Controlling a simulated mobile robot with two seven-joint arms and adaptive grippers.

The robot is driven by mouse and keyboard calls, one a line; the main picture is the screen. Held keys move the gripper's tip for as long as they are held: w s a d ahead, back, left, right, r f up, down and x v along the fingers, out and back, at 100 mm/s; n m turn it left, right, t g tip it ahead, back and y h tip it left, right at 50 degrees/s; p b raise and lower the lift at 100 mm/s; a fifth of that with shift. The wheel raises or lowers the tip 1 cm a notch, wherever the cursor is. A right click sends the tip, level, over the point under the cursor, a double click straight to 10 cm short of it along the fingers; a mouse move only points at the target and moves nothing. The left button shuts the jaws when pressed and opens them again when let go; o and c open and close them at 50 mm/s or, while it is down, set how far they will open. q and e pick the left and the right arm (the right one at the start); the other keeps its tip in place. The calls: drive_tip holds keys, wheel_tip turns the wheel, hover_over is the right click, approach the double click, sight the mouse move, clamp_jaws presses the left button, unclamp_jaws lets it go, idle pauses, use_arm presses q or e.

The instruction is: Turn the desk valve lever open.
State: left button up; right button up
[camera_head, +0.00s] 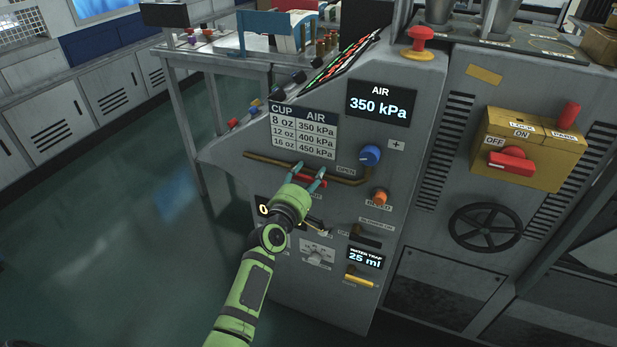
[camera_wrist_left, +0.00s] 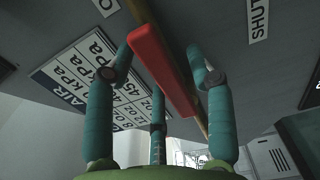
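The desk valve lever (camera_head: 315,183) is a red bar on a thin brass pipe across the grey panel front, close to my left gripper (camera_head: 309,174). In the left wrist view the red lever (camera_wrist_left: 163,68) lies roughly along the pipe. The left gripper's teal fingers (camera_wrist_left: 158,75) are spread, with the lever between them and gaps visible at its sides. I cannot tell whether any finger touches it. My right gripper is not in view.
A blue knob (camera_head: 370,155) and an orange knob (camera_head: 380,197) sit right of the lever. The air display (camera_head: 381,105) reads 350 kPa. A yellow switch box (camera_head: 527,146) and a black handwheel (camera_head: 486,228) are further right. Open floor (camera_head: 110,240) lies to the left.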

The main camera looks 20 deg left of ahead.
use_arm(q)
drive_tip(key=shift+s, duration=0.1)
drive_tip(key=s, duration=1.2)
drive_tip(key=shift+a, duration=0.25)
